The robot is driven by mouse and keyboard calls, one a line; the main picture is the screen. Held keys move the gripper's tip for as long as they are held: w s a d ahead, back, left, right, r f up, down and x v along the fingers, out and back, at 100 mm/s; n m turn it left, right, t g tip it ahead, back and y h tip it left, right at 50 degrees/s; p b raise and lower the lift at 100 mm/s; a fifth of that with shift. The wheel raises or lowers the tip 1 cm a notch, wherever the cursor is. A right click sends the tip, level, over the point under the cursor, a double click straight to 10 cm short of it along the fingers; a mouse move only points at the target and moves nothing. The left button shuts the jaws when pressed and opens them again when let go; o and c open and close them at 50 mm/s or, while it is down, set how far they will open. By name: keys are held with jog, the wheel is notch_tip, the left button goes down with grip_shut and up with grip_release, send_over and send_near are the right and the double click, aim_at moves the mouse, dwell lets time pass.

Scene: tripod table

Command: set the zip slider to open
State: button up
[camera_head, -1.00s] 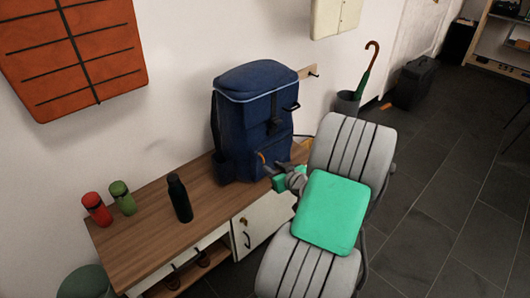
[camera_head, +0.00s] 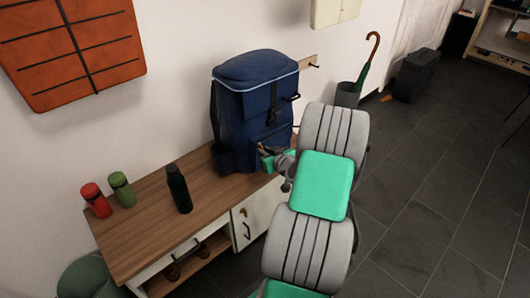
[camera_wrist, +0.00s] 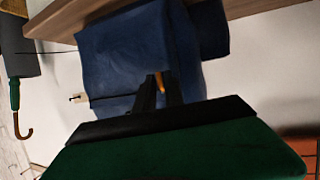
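The blue backpack (camera_head: 255,105) stands upright on the wooden bench top. A pale line runs around its upper edge. A small orange piece (camera_wrist: 160,81), which may be the zip slider's pull, shows against the pack's blue fabric in the wrist view. My gripper (camera_head: 265,153) is at the front lower part of the backpack. In the wrist view its two dark fingers (camera_wrist: 159,84) are close together, with the orange piece at their tips. I cannot tell whether they grip it. The slider's body and its track are hidden or too small to make out.
An umbrella (camera_head: 368,60) stands in a grey holder (camera_head: 346,95) behind my arm. The floor to the right is open.

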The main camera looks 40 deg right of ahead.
grip_shut()
dwell(0.9)
